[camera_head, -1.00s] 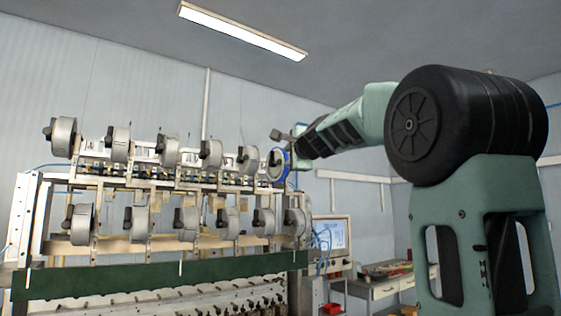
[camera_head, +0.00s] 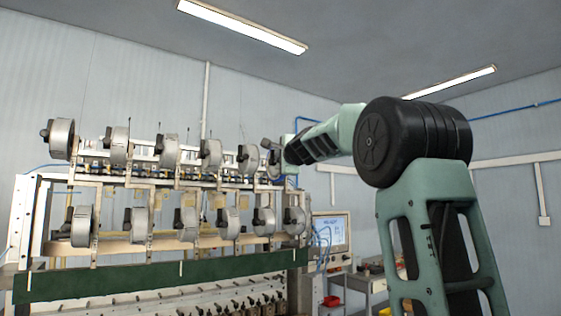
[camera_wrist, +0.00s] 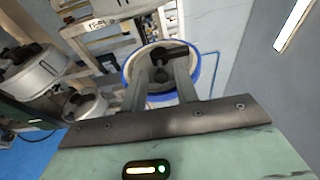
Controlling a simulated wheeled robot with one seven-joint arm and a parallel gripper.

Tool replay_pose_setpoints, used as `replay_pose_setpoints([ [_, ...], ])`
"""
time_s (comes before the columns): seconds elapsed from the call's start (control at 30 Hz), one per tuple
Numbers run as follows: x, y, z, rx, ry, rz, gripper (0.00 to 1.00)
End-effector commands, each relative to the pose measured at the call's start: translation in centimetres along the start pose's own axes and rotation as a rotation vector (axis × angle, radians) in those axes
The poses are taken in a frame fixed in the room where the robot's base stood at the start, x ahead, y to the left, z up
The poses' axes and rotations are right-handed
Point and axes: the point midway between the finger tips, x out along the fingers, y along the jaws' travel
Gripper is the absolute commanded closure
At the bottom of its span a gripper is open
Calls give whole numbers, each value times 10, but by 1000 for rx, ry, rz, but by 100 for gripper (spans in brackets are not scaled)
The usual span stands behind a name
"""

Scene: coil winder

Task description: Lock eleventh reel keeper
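The reel at the right end of the upper row (camera_head: 273,163) has a blue rim, which shows in the wrist view (camera_wrist: 127,85). Its black keeper (camera_wrist: 168,52) lies across the reel's face at the hub. My gripper (camera_wrist: 162,75) points at this face, with its two grey fingers apart and a gap between them. The keeper is at or just beyond the fingertips; I cannot tell whether they touch it. In the head view my gripper (camera_head: 272,148) is small beside the reel and partly covers it.
More grey reels with black keepers fill the upper row (camera_head: 167,151) and lower row (camera_head: 230,222) of the winder. A green rail (camera_head: 160,275) runs below them. A monitor (camera_head: 333,234) stands to the right. Neighbouring reels (camera_wrist: 35,70) sit close on the wrist view's left.

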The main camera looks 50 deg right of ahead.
Motion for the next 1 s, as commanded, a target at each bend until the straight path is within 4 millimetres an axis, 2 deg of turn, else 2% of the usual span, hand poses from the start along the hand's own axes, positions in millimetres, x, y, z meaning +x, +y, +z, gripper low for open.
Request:
replay_pose_setpoints([
  [0.03,0,0,0,0,0,0,78],
  [0.1,0,0,0,0,0,0,94],
  [0.6,-1,0,0,0,0,1,94],
  [1.0,-11,0,-3,-1,0,0,94],
])
